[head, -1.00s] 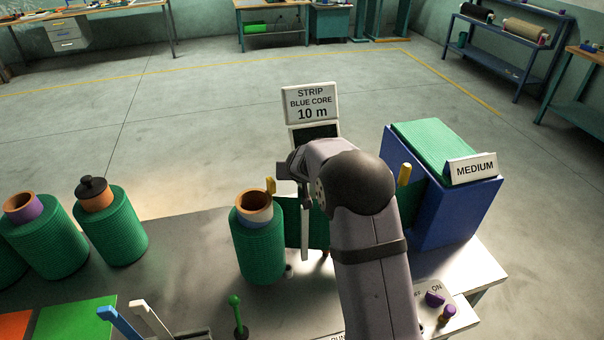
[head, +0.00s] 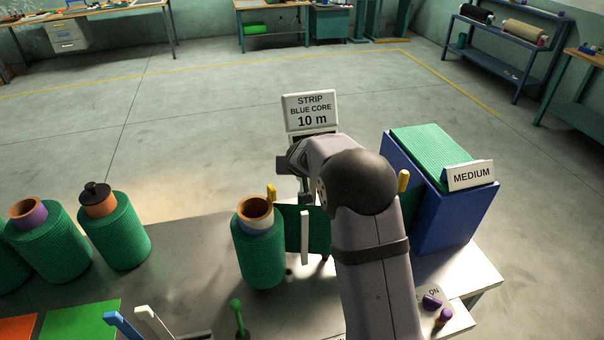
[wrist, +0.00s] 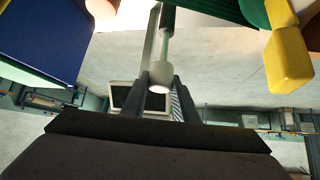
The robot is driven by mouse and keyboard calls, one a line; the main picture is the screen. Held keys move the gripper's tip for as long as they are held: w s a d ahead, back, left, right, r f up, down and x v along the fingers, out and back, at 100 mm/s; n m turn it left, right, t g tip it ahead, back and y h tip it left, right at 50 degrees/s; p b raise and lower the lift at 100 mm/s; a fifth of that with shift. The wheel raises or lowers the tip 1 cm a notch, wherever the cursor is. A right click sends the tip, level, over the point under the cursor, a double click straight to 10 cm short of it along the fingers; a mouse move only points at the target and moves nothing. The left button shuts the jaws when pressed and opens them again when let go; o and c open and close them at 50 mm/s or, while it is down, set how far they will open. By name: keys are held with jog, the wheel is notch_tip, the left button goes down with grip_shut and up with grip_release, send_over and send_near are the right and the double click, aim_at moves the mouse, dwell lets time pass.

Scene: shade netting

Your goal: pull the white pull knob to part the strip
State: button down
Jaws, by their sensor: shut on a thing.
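The white pull knob (wrist: 160,80) sits between the two dark fingers of my gripper (wrist: 162,92) in the wrist view, at the end of a pale rod. The gripper is shut on it. In the head view my gripper (head: 306,197) is near the upper end of a white upright bar (head: 304,240), and I cannot make out the knob there. The green strip (head: 289,222) runs from the green roll (head: 259,255) behind the bar toward the blue box. My arm hides its right part, and I cannot tell whether the strip is parted.
Yellow handles stand left (head: 271,193) and right (head: 403,181) of the strip. The blue box (head: 442,215) bears a MEDIUM sign. A "STRIP BLUE CORE 10 m" sign (head: 310,111) stands behind. More green rolls (head: 123,235) stand left; switches (head: 432,299) are at front right.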

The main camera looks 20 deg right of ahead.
jog(key=shift+w+r+p, duration=0.1)
jog(key=shift+r+p, duration=0.3)
jog(key=shift+r, duration=1.05)
jog(key=c, duration=1.4)
grip_release()
jog(key=shift+r, duration=0.1)
jog(key=shift+b+v, duration=1.2)
jog(key=shift+v, duration=2.55)
